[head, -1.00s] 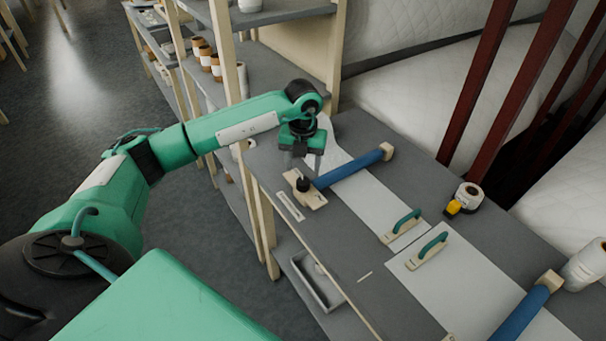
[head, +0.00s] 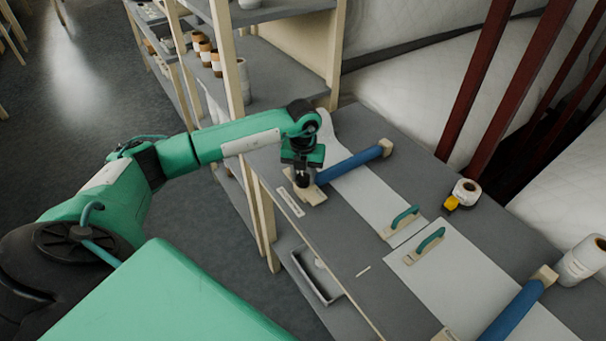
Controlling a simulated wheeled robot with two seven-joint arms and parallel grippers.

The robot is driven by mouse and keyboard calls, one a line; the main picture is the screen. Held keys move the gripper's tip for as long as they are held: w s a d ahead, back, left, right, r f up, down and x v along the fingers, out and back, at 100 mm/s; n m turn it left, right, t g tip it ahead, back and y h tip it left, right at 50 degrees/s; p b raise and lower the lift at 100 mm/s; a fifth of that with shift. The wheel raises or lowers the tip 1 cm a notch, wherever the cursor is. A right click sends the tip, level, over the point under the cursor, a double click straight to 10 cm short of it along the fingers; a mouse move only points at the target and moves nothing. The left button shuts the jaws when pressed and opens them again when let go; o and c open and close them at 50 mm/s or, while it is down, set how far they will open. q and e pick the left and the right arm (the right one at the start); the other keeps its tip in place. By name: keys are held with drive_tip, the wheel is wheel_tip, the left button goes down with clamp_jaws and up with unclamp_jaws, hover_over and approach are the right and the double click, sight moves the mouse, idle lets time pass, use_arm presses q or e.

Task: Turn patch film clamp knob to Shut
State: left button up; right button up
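The patch film clamp has a blue roller (head: 350,164) between two pale wooden end blocks, lying across a white film strip on the grey bench. Its black knob (head: 302,181) stands on the near-left wooden block (head: 315,196). My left gripper (head: 303,174) points down right over this knob, its fingers apart on either side of it. The gripper body hides part of the knob, and whether the fingers touch it cannot be seen. A small pale label strip (head: 290,202) lies beside the block; its writing is too small to read. My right gripper is not in view.
Two wooden pads with green handles (head: 404,218) (head: 430,240) rest on the white sheets. A second blue roller (head: 514,312) is at the lower right. A tape roll with a yellow part (head: 464,194) and a white roll (head: 582,262) stand farther right. Shelves (head: 270,65) rise behind my arm.

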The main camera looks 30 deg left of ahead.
use_arm(q)
drive_tip(key=shift+f+m+b, duration=0.15)
drive_tip(key=shift+m+b, duration=0.45)
drive_tip(key=shift+b, duration=0.2)
drive_tip(key=m+b, duration=0.7)
drive_tip(key=shift+m, duration=0.3)
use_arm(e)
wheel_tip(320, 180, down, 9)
use_arm(q)
drive_tip(key=m+b, duration=0.5)
drive_tip(key=m, duration=0.1)
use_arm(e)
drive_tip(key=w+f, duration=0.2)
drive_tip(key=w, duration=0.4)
use_arm(q)
drive_tip(key=m+b, duration=0.2)
drive_tip(key=m, duration=0.3)
drive_tip(key=shift+b, duration=0.4)
drive_tip(key=m+b, duration=0.2)
drive_tip(key=m, duration=0.4)
drive_tip(key=shift+b, duration=0.4)
drive_tip(key=shift+r+m+b, duration=0.25)
drive_tip(key=shift+m+b, duration=0.1)
drive_tip(key=shift+m, duration=0.75)
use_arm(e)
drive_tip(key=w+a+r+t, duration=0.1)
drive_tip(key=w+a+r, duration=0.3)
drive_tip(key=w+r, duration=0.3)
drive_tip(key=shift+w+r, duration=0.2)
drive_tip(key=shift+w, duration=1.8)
